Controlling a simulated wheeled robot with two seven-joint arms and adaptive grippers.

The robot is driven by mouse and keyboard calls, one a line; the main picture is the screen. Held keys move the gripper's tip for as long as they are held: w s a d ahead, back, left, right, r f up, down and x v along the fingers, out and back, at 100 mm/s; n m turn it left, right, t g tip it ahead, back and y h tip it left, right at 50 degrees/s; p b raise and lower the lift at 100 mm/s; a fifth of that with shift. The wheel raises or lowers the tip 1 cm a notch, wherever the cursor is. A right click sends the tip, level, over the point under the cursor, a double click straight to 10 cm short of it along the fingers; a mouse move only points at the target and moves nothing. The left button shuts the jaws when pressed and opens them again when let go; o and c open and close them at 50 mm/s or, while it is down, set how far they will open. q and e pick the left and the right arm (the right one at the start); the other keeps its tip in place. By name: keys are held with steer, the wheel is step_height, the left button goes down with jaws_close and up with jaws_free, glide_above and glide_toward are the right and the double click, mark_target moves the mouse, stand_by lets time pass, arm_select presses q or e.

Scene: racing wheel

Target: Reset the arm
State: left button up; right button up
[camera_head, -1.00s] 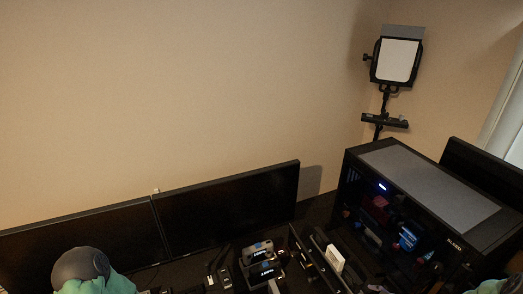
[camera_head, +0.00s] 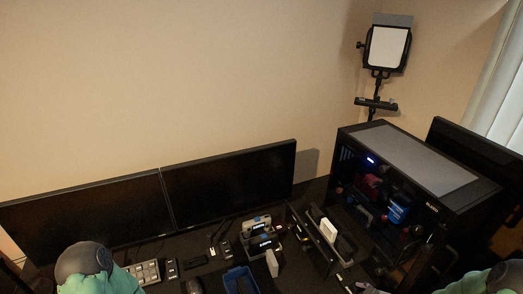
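My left arm (camera_head: 92,268) shows only as a teal and dark-grey link at the bottom left of the head view. My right arm (camera_head: 490,280) shows as a teal link at the bottom right corner. Neither gripper is in the picture, so I cannot see their fingers or anything in them.
Two dark monitors (camera_head: 230,184) stand along the wall. A black computer case (camera_head: 420,165) is on the right, with a lamp (camera_head: 387,48) behind it. A blue tray (camera_head: 241,281), a keypad (camera_head: 143,272) and small devices (camera_head: 262,243) crowd the dark desk.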

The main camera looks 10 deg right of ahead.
steer(key=s+a+f+m+g+y+b, duration=0.1)
steer(key=s+a+f+m+g+b, duration=0.3)
steer(key=a+f, duration=0.6)
steer(key=s+a+f+g+b, duration=0.15)
steer(key=a+f+b, duration=0.5)
steer(key=a, duration=0.65)
steer(key=s+a+f+g+b, duration=0.1)
steer(key=s+a+f+g, duration=0.1)
steer(key=s+a+f, duration=0.3)
steer(key=s+f, duration=0.2)
steer(key=s, duration=0.2)
steer(key=shift+a+m+b, duration=0.4)
